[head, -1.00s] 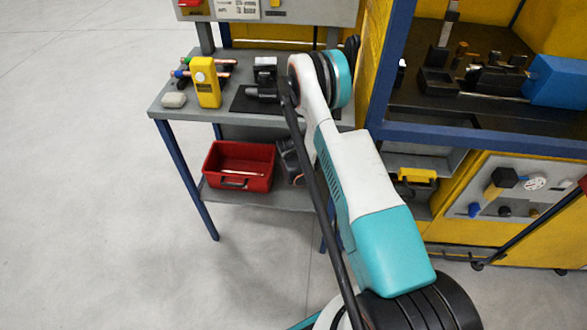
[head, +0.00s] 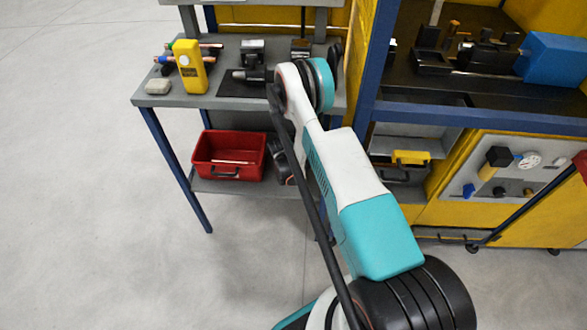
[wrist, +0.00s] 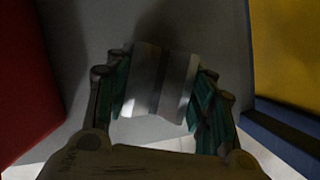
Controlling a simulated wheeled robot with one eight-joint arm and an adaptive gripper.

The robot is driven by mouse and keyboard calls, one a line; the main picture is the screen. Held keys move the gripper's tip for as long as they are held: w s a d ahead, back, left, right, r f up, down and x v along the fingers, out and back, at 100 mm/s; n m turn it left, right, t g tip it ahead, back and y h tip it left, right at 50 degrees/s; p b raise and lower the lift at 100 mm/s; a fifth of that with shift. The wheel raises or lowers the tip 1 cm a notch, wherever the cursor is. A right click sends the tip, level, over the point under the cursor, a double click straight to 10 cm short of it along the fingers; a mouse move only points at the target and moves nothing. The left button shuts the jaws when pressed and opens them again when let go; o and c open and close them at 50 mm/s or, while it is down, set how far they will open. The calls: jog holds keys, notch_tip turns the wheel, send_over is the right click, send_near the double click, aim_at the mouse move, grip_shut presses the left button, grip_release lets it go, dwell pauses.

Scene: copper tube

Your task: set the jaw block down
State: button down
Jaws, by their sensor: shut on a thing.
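The jaw block (wrist: 150,88), a bright metal piece with a groove along it, sits between the fingers of my gripper (wrist: 164,72) in the wrist view. The gripper is shut on it, with green pads at both sides. A flat grey surface (wrist: 215,45) lies beyond the block, with shadow on it. I cannot tell whether the block touches that surface. In the head view my arm hides most of the area around the gripper, and the block cannot be made out there.
The red box (head: 228,158) stands on the lower shelf (head: 222,187) of the grey bench. A red wall is close at the left in the wrist view, with yellow and blue at the right. The bench top (head: 221,66) holds a yellow device (head: 189,68) and dark fixtures (head: 252,60).

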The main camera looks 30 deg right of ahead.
jog(key=c, duration=0.7)
grip_release()
jog(key=p+v, duration=0.2)
jog(key=v, duration=1)
jog(key=shift+r, duration=0.1)
